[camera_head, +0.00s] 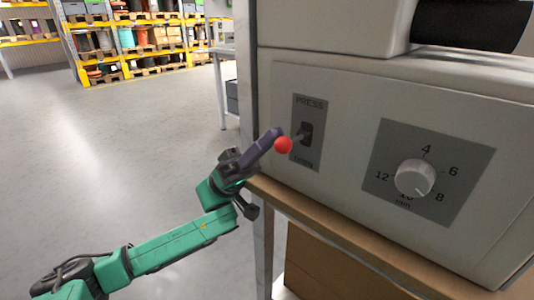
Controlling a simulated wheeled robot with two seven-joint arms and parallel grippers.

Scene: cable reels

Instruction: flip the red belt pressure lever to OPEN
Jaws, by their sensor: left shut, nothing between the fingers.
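The belt pressure lever is a short grey stem with a red ball knob (284,145), on a dark grey plate (308,112) on the machine's front. The plate reads PRESS at the top; a smaller label at the bottom is partly hard to read. The stem sticks out of a black slot and its knob sits a little lower than the slot's middle. My left gripper (276,133) is shut and empty, its purple-grey fingers just above and left of the red knob. I cannot tell whether they touch it. My right gripper is not in view.
A white dial (414,177) with numbers is on a grey plate right of the lever. The pale machine (350,105) stands on a wooden-edged bench (330,232), with a cardboard box (335,270) below. Open floor (110,150) lies left; shelves (140,40) stand far behind.

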